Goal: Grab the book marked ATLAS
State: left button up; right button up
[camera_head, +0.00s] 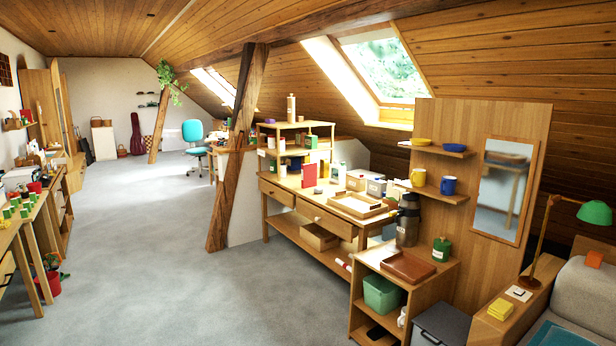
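No lettering that reads ATLAS can be made out at this size. A red upright flat item (309,175), possibly a book or card, stands on the wooden workbench (288,184) right of centre. Small items on the bench's upper shelf (297,125) are too small to identify. Neither of my grippers is in view.
A slanted timber brace (237,150) stands left of the bench. A low cabinet (437,276) with a brown tray (408,267) and a green bin (382,294) stands front right. Cluttered tables line the left wall. The grey floor (150,250) between is clear.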

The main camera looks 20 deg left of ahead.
aim_at(309, 171)
jog(key=u, duration=0.55)
jog(key=i+u, duration=0.1)
jog(key=i, duration=0.7)
jog(key=i+u, duration=0.15)
jog(key=i, duration=0.65)
jog(key=i+l+u, duration=0.1)
jog(key=i, duration=0.75)
jog(key=i+j, duration=0.15)
jog(key=i, duration=1.05)
jog(key=i+j+u, duration=0.15)
jog(key=i, duration=1)
jog(key=i+l+z, duration=0.2)
jog(key=i+z, duration=0.15)
jog(key=i, duration=0.75)
jog(key=i+j+z, duration=0.1)
jog(key=i+z, duration=0.25)
jog(key=i, duration=0.75)
